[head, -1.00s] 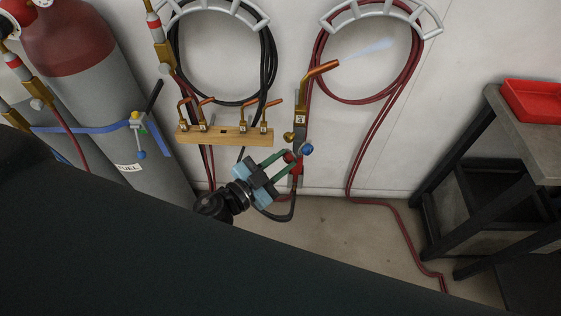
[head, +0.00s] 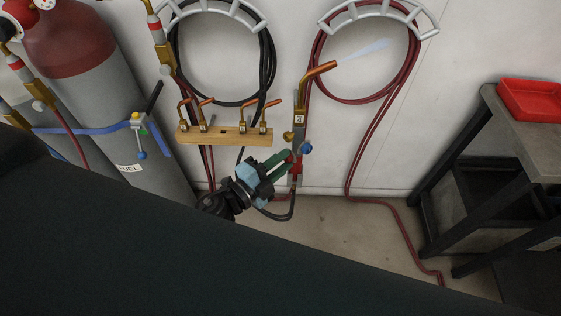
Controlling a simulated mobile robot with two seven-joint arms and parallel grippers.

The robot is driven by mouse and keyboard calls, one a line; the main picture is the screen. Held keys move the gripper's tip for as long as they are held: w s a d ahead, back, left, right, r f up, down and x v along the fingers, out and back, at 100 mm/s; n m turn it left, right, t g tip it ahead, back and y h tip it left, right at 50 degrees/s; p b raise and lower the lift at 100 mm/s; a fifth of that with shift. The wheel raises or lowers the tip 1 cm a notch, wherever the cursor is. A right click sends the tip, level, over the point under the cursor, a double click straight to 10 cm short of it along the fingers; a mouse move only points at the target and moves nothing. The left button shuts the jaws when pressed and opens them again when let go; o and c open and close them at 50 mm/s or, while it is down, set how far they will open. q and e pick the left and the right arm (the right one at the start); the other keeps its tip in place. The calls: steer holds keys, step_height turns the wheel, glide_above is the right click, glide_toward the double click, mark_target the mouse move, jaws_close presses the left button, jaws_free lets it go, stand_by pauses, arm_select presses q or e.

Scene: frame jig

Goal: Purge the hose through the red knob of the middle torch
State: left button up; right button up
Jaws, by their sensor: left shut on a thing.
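A brass and grey torch (head: 299,125) with a small number tag and a copper nozzle hangs upright against the wall. A pale plume (head: 364,48) comes from its nozzle tip. A blue knob (head: 306,149) sticks out at its lower right. Red parts (head: 297,168) show at its lower end, by my fingertips; the red knob itself is largely hidden by them. My left gripper (head: 287,163), with green fingers, reaches up from the lower left and is shut at the red knob. My right gripper is not in view.
A wooden rack (head: 228,136) with several copper tips is left of the torch. Coiled black hose (head: 270,62) and red hose (head: 318,50) hang on the wall. A gas cylinder (head: 105,100) stands left. A workbench (head: 530,140) with a red tray (head: 528,98) stands right.

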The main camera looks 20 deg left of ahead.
arm_select(q)
steer(key=shift+m, duration=1.7)
steer(key=o, duration=1)
